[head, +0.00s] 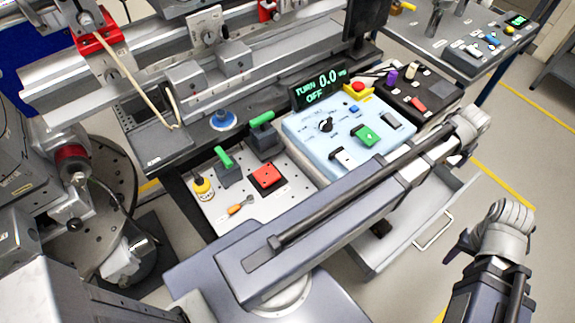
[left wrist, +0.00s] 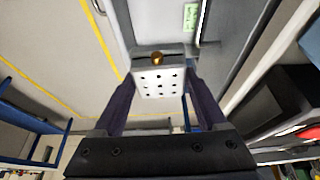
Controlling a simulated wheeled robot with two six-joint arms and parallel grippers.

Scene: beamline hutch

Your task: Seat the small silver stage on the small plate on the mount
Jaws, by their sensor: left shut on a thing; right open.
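A small silver block with rows of dark holes and a brass knob, the silver stage (left wrist: 160,84), is between the two dark fingers of my left gripper (left wrist: 160,92) in the left wrist view. The gripper is shut on it. In the head view my left arm crosses to the right, and its gripper (head: 472,126) is above the floor beyond the drawer; the stage cannot be made out there. My right gripper (head: 482,238) is at the lower right, open and empty. Two grey blocks (head: 185,78) (head: 233,55) sit on the rail; I cannot tell which part is the small plate.
A pale blue control box (head: 335,128) and a panel with green, red and yellow parts (head: 222,211) lie in front of the rail (head: 150,68). A drawer (head: 385,247) stands open below my left arm. A second bench is at the upper right. Floor at the right is clear.

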